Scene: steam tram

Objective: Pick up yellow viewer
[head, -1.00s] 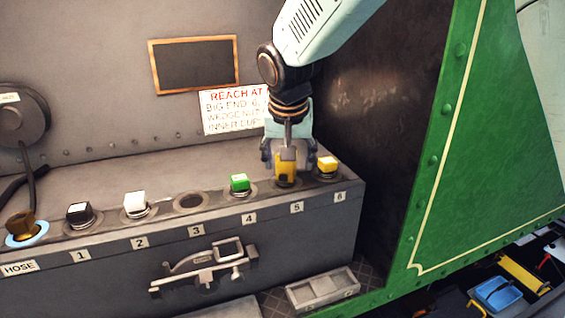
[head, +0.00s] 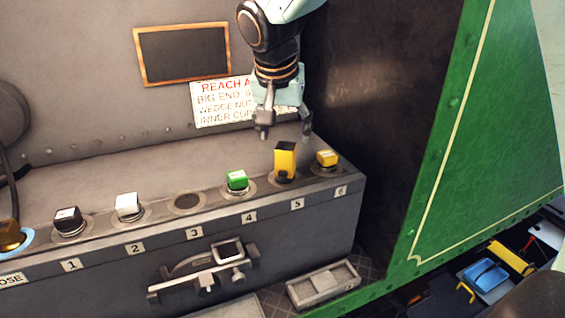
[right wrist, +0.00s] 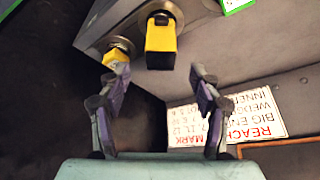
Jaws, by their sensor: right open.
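The yellow viewer (head: 285,161) with a black top stands upright in the holder marked 5 on the grey ledge. My left gripper is not in view.
A smaller yellow-topped item (head: 327,159) stands close by at 6 and a green one (head: 237,181) at 4. Holder 3 (head: 188,202) is empty. White (head: 128,206) and black (head: 69,221) items stand further left. A dark wall (head: 362,120) rises behind on the right.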

